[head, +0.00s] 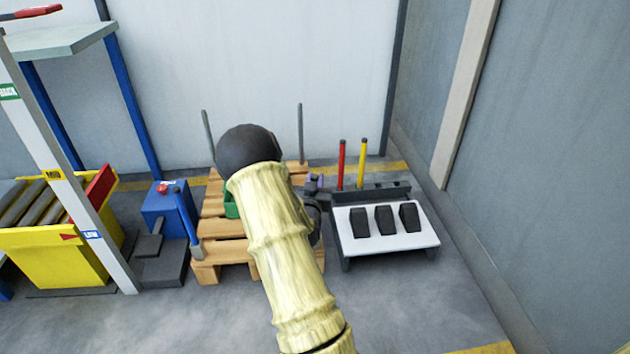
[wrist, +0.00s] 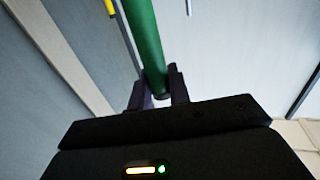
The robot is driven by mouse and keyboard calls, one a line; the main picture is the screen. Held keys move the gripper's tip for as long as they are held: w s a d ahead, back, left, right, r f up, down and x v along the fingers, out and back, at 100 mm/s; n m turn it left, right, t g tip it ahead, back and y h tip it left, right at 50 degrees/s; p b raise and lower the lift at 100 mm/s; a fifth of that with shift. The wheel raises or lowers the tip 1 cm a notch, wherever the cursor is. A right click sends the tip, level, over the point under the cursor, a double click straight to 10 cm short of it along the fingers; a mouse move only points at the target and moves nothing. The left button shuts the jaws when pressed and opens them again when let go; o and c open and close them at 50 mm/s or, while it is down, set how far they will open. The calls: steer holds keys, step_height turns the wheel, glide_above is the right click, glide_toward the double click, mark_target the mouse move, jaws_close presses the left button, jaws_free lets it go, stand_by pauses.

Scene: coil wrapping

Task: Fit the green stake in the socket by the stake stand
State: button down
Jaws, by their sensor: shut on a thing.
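The green stake (wrist: 147,45) stands between the two dark fingers of my gripper (wrist: 160,90) in the wrist view, and the gripper is shut on it. My arm hides most of the held stake there. The stake stand (head: 372,193) is a dark rail with a red stake (head: 341,165) and a yellow stake (head: 361,163) upright in it.
A wooden pallet (head: 212,228) lies left of the stand, partly behind my arm, with a green patch (head: 232,206) on it. A blue stake (head: 186,214) rises at its front left corner. Grey posts (head: 300,134) stand behind. A white-topped table (head: 388,247) holds dark blocks.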

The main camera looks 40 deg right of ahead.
steer(key=shift+f, duration=0.3)
steer(key=c, duration=1.2)
jaws_free()
steer(key=shift+c, duration=0.2)
steer(key=shift+s, duration=0.1)
steer(key=p+v, duration=0.9)
steer(key=v, duration=0.8)
steer(key=shift+a, duration=0.2)
steer(key=shift+r, duration=0.1)
